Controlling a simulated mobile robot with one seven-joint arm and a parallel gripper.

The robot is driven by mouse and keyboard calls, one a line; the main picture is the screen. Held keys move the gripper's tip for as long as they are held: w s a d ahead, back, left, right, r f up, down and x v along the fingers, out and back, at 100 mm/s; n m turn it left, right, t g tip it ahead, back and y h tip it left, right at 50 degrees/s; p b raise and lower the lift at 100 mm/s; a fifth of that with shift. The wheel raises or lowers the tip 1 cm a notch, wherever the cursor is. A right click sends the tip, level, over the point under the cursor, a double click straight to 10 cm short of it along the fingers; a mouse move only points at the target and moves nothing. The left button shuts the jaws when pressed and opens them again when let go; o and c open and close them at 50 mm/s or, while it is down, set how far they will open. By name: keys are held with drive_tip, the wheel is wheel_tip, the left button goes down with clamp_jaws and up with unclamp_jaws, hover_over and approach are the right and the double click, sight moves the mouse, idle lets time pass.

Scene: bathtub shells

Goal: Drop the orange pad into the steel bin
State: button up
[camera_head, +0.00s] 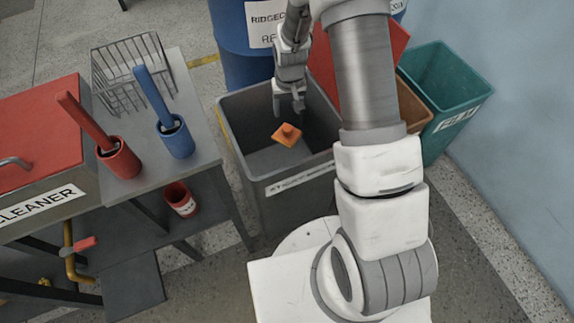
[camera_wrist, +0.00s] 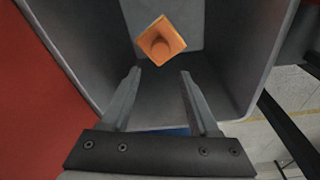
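The orange pad (camera_head: 286,134), a square with a round knob, shows inside the grey bin (camera_head: 300,207). The label on the bin's front is only partly readable. In the wrist view the pad (camera_wrist: 172,33) is tilted, beyond my fingertips and apart from them, within the walls of the bin (camera_wrist: 243,50). I cannot tell whether it is in mid-air or touching the bin's bottom. My gripper (camera_head: 288,108) points down over the bin's opening near its back. In the wrist view my gripper (camera_wrist: 160,75) is open, with nothing between its fingers.
A red bin (camera_head: 385,42), a brown bin (camera_head: 413,108) and a teal bin (camera_head: 440,75) stand to the right. A blue drum (camera_head: 238,65) is behind. At left, a table (camera_head: 205,140) holds a wire basket (camera_head: 130,68), red brush (camera_head: 120,160) and blue brush (camera_head: 176,138).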

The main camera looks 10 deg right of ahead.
drive_tip(key=shift+o, duration=0.6)
wheel_tip(320, 180, up, 17)
drive_tip(key=s+p, duration=0.2)
drive_tip(key=p, duration=0.2)
drive_tip(key=shift+s+r, duration=0.15)
drive_tip(key=shift+s, duration=0.15)
drive_tip(key=shift+a, duration=0.1)
drive_tip(key=s+r+t, duration=0.2)
drive_tip(key=s+r, duration=0.6)
drive_tip(key=r, duration=0.5)
drive_tip(key=s+r+t, duration=0.1)
drive_tip(key=s+r, duration=0.2)
drive_tip(key=s, duration=0.4)
drive_tip(key=s+r+t, duration=0.1)
drive_tip(key=s+r, duration=0.2)
drive_tip(key=s, duration=0.4)
wheel_tip(320, 180, up, 13)
drive_tip(key=p, duration=1.2)
drive_tip(key=shift+s+n+p, duration=0.25)
drive_tip(key=shift+n+p, duration=0.1)
drive_tip(key=shift+n, duration=0.05)
drive_tip(key=shift+f, duration=0.2)
drive_tip(key=c, duration=0.4)
drive_tip(key=shift+s, duration=0.1)
